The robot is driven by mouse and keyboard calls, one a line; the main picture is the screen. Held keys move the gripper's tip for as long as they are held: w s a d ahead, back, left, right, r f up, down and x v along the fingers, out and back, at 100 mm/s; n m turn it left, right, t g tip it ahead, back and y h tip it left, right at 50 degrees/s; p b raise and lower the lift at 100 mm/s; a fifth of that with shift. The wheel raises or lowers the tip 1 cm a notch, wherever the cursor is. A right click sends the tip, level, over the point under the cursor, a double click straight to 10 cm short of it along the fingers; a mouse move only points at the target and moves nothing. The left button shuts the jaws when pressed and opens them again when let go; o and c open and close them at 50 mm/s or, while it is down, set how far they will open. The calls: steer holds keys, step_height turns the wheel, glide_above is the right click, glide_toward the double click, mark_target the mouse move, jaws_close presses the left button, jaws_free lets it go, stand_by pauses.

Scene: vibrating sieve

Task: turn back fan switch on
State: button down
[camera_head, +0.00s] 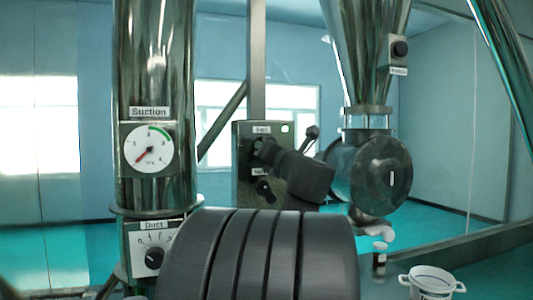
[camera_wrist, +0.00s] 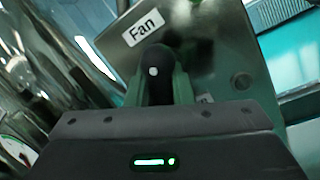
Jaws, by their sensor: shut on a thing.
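The fan switch (camera_wrist: 153,72) is a dark knob with a white dot, under the "Fan" label on a grey metal control box (camera_head: 243,170). My gripper (camera_wrist: 158,82) is shut on this knob, one finger on each side of it in the wrist view. In the head view my gripper (camera_head: 264,149) reaches the upper part of the box and mostly hides the knob.
A second dark knob (camera_head: 264,189) sits lower on the box, its label partly hidden. The suction gauge (camera_head: 147,149) and duct knob (camera_head: 154,258) are at left. A round metal housing (camera_head: 372,170), small bottle (camera_head: 379,262) and white cup (camera_head: 432,281) are at right.

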steer(key=shift+m, duration=0.3)
steer(key=c, duration=1.3)
jaws_free()
steer(key=shift+s+d, duration=0.1)
steer(key=b+v, duration=0.3)
steer(key=v, duration=1)
steer(key=shift+s, duration=0.35)
steer(key=p+x, duration=0.3)
steer(key=x, duration=1.1)
steer(key=shift+d+f, duration=0.1)
